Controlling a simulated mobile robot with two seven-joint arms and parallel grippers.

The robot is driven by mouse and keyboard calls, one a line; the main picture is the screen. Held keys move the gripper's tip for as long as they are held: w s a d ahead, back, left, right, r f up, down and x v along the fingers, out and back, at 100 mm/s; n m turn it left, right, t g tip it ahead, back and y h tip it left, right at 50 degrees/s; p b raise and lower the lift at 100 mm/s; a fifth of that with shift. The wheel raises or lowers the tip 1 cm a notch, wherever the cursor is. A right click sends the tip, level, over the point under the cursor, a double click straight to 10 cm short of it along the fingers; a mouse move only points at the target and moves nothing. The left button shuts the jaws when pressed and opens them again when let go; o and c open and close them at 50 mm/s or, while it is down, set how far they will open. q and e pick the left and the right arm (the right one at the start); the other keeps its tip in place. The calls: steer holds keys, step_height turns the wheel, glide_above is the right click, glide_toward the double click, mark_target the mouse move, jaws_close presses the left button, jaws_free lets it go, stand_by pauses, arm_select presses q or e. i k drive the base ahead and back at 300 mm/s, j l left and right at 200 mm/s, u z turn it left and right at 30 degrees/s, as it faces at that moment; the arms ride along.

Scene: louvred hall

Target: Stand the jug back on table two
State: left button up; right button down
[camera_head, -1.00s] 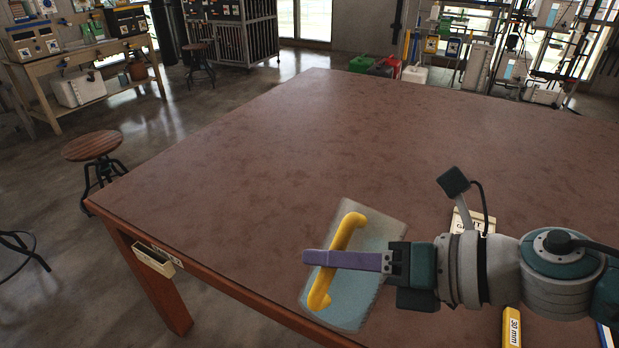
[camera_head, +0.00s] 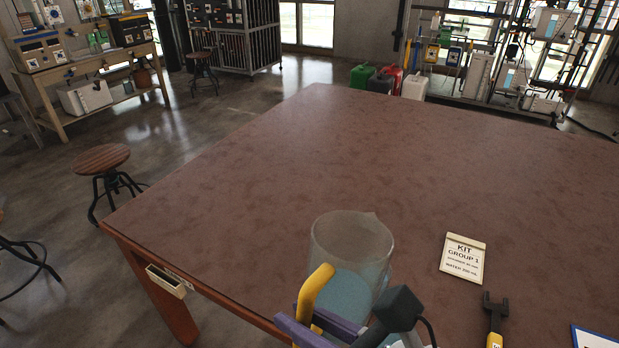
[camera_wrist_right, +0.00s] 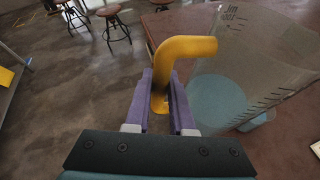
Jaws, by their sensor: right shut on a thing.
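The jug (camera_head: 367,240) is clear, with graduation marks, pale blue liquid low inside and a yellow handle (camera_head: 316,290). It looks about upright at the near edge of the big brown table (camera_head: 250,190). I cannot tell whether its base touches the tabletop. My right gripper (camera_head: 308,328), with purple fingers, is shut on the handle. In the right wrist view, the fingers (camera_wrist_right: 160,92) close on the handle (camera_wrist_right: 185,47) from both sides, with the jug's body (camera_wrist_right: 262,58) to the right. My left gripper is out of view.
A kit card (camera_head: 464,257) and a yellow-and-black tool (camera_head: 495,318) lie right of the jug. A blue-edged card (camera_head: 595,338) sits at the lower right corner. The table's middle and far parts are bare. A stool (camera_head: 101,160) stands left of the table.

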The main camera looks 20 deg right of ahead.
mark_target(284, 245)
steer(key=i+j+z, duration=0.15)
steer(key=i+z, duration=0.2)
steer(key=i+j+z, duration=0.25)
steer(key=z, duration=0.15)
steer(key=i+j+z, duration=0.45)
steer(key=j+z, duration=0.25)
steer(key=i+j+z, duration=0.15)
steer(key=j+z, duration=0.6)
steer(key=j, duration=0.15)
steer(key=i+j+z, duration=0.1)
steer(key=j+z, duration=0.25)
steer(key=j, duration=0.15)
steer(key=j+z, duration=0.35)
steer(key=j, duration=0.15)
steer(key=k, duration=0.05)
